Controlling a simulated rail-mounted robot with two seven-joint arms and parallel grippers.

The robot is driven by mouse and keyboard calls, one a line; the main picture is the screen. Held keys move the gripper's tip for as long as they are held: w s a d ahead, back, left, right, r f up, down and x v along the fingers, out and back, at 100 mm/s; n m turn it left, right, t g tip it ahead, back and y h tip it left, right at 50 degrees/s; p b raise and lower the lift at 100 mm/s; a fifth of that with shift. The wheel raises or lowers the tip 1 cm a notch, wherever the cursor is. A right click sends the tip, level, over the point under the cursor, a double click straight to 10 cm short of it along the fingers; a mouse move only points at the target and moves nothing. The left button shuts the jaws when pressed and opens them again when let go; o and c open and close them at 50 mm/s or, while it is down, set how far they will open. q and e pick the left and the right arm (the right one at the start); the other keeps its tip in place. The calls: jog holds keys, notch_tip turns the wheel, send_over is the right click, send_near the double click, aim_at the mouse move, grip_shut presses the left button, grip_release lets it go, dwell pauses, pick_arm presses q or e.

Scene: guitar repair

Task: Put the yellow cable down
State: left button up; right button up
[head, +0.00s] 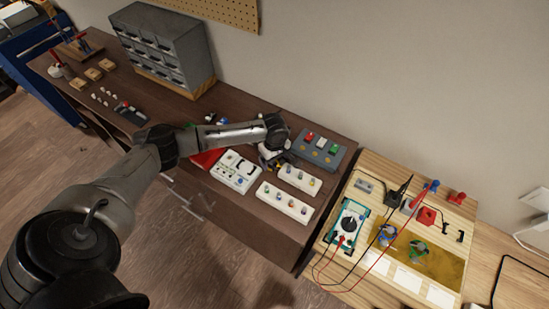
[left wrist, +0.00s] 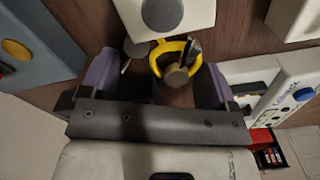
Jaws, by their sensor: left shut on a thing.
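My left gripper (head: 273,156) is low over the dark workbench, between the white panels and the grey box with coloured switches. In the left wrist view, the yellow cable (left wrist: 157,58) shows as a curved loop between the two purple-grey fingers of the left gripper (left wrist: 163,82). The gripper is shut on the cable. Dark and grey round parts sit by the loop, close to a white block. In the head view the cable is mostly hidden by the gripper. I cannot tell whether it touches the bench. My right gripper is not in view.
White panels (head: 236,172) and (head: 285,201) lie in front of the gripper, with another (head: 300,179) to its right. The switch box (head: 318,151) stands behind. A wooden bench (head: 338,281) with a multimeter (head: 348,224) is at right. Grey drawers (head: 165,50) stand at left.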

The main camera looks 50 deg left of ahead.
pick_arm(q)
jog(key=shift+f, duration=0.1)
jog(key=o, duration=0.6)
jog(key=shift+o, duration=0.2)
notch_tip(320, 180, up, 11)
jog(key=p, duration=0.1)
jog(key=shift+r+p, duration=0.2)
jog(key=shift+p, duration=0.2)
jog(key=shift+r, duration=0.4)
jog(key=c, duration=0.3)
jog(key=shift+c, duration=1.1)
